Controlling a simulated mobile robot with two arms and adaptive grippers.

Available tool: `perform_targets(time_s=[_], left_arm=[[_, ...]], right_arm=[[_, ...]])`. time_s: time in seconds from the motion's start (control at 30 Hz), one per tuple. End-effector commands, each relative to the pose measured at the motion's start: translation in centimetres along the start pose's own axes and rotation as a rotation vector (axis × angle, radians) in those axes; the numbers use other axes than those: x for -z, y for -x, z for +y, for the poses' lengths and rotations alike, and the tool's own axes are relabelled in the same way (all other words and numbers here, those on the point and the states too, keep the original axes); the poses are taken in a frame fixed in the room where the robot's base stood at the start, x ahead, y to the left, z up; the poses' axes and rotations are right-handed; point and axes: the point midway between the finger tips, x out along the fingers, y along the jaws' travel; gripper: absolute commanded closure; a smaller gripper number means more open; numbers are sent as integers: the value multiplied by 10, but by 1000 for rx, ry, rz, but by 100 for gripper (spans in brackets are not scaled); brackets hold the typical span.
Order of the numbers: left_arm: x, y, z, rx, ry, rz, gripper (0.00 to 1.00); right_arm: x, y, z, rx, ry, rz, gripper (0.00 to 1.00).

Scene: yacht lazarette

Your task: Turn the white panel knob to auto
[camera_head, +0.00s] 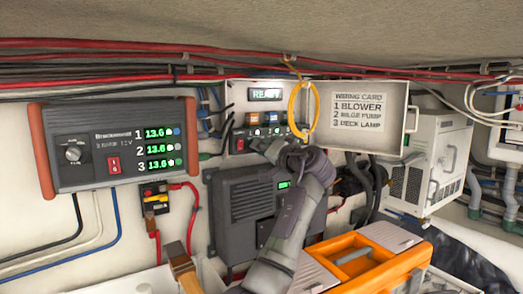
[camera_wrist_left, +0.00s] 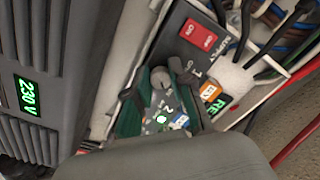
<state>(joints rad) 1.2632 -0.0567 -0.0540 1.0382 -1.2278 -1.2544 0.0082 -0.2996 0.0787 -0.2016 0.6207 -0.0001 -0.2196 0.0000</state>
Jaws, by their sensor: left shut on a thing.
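The white panel (camera_head: 232,104) is an open box on the back wall with a lit READY display (camera_head: 266,94). My left gripper (camera_head: 283,146) reaches its lower edge from below and hides the knob in the head view. In the left wrist view, a grey knob (camera_wrist_left: 161,77) stands between the green fingers of my left gripper (camera_wrist_left: 160,82), which is shut on it. Which mark the knob points to cannot be told. A red switch (camera_wrist_left: 198,34) and a SUPPLY label are beside it. My right gripper is not in view.
The panel's lid (camera_head: 366,135) hangs open to the right, and a yellow loop (camera_head: 293,111) hangs beside it. A dark grey unit (camera_head: 240,212) is below. A meter box (camera_head: 88,150) with its own knob is left. An orange toolbox (camera_head: 388,264) stands in front.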

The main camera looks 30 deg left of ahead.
Motion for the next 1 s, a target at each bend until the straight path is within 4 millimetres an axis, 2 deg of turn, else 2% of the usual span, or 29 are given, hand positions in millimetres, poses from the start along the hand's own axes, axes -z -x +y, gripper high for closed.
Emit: perform_targets(time_s=[0.37, 0.7, 1.0], left_arm=[[-2, 0, 3, -1, 119, 0, 100], [-2, 0, 4, -1, 396, 0, 100], [-1, 0, 4, -2, 621, -1, 100]], right_arm=[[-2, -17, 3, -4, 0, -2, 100], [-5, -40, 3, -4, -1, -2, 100], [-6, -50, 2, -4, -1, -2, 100]])
